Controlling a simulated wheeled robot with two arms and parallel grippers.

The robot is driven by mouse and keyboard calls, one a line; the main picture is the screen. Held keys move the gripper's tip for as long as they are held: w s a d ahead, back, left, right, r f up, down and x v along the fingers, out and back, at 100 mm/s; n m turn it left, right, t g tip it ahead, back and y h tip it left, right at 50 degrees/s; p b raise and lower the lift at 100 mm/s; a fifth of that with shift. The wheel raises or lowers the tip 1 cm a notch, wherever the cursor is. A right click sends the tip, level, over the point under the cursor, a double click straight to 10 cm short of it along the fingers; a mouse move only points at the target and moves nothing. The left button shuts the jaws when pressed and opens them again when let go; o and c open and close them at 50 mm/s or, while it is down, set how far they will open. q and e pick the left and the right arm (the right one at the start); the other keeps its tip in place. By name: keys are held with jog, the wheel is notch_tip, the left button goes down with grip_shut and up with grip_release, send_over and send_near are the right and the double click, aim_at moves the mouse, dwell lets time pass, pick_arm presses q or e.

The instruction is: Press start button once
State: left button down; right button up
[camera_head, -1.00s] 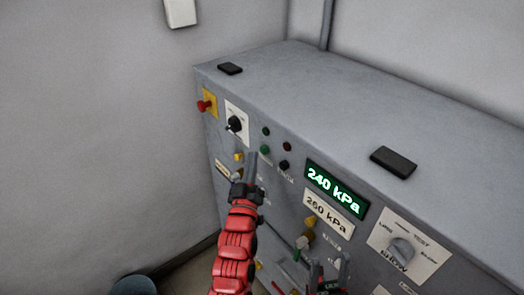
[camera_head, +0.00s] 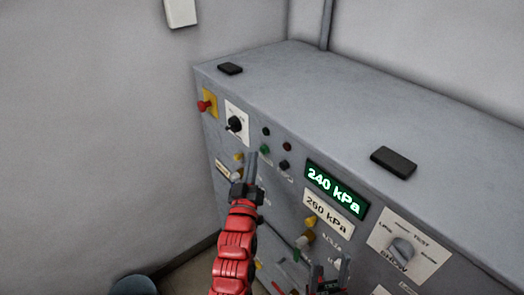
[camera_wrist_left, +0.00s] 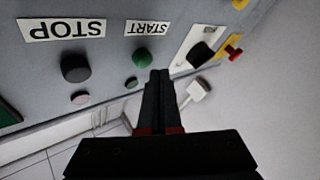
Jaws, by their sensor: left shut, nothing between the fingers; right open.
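The green start button (camera_head: 264,149) is on the upper front of the grey panel. It shows upside down in the left wrist view (camera_wrist_left: 141,56) beside the START label (camera_wrist_left: 148,28). My left gripper (camera_head: 253,156) is shut and empty, its tips close to the green button. In the wrist view the tips (camera_wrist_left: 160,75) appear just beside the button; I see no clear contact. The black stop button (camera_head: 284,165) is to its right, with the STOP label in the wrist view (camera_wrist_left: 62,29). My right gripper (camera_head: 328,272) is open at the bottom, in front of the panel.
A red emergency button (camera_head: 205,105) on yellow and a black rotary switch (camera_head: 234,124) are left of the green button. A display (camera_head: 336,189) reads 240 kPa above a 260 kPa plate (camera_head: 329,214). Several knobs sit lower. The wall is close on the left.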

pick_arm(q)
jog(key=shift+d, duration=0.1)
jog(key=shift+w+d, duration=0.25)
jog(key=shift+d, duration=0.05)
jog(key=shift+w+d+b, duration=0.25)
jog(key=shift+d+b, duration=0.05)
jog(key=shift+d, duration=0.1)
dwell(1.0)
jog(key=shift+a, duration=0.15)
jog(key=shift+s+a, duration=0.5)
jog(key=shift+a, duration=0.1)
jog(key=shift+a+b, duration=0.1)
jog(key=shift+b, duration=0.2)
jog(key=s+a, duration=0.1)
jog(key=a, duration=0.1)
jog(key=s+a+b, duration=0.1)
jog(key=a, duration=0.1)
jog(key=shift+s, duration=0.4)
dwell(0.5)
